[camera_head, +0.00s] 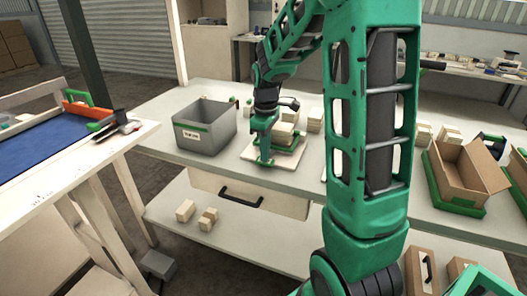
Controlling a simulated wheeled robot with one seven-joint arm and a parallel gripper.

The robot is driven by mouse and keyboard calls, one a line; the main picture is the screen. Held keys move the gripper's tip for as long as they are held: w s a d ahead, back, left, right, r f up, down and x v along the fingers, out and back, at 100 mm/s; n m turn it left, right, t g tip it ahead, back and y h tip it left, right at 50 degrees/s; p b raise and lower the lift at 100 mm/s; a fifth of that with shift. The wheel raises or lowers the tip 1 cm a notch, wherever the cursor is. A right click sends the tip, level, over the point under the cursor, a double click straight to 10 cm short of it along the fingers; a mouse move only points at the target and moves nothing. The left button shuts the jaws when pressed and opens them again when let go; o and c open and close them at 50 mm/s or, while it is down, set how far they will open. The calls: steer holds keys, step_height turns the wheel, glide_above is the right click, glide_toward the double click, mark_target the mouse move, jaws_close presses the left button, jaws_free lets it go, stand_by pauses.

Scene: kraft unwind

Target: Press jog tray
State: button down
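A low pale tray (290,160), which looks like the jog tray, sits on the white workbench near its front edge. Pale blocks or stacks (284,138) stand on it. My green gripper (265,158) points down at the tray's left side, close beside the stack. Its fingertips are small and green parts overlap there, so I cannot tell whether they touch the tray or are open or shut. My large green arm covers the bench to the right of the tray.
A grey bin (208,130) with a label stands left of the tray. An open cardboard box (465,172) is at the right. A drawer (245,195) is below the bench top, and small blocks (186,210) lie on the lower shelf. A blue-topped table (45,150) stands at the left.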

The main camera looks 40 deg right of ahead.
steer(key=shift+s+a+f, duration=0.2)
steer(key=shift+s+f, duration=0.1)
steer(key=shift+f, duration=0.1)
step_height(320, 180, up, 15)
steer(key=shift+a+f, duration=0.2)
steer(key=shift+a, duration=0.25)
stand_by(0.6)
steer(key=shift+w+d+r, duration=0.15)
steer(key=shift+w+r, duration=0.05)
steer(key=shift+r, duration=0.35)
steer(key=shift+w+d+r, duration=0.15)
steer(key=shift+w+r, duration=0.05)
steer(key=shift+r, duration=0.3)
step_height(320, 180, down, 14)
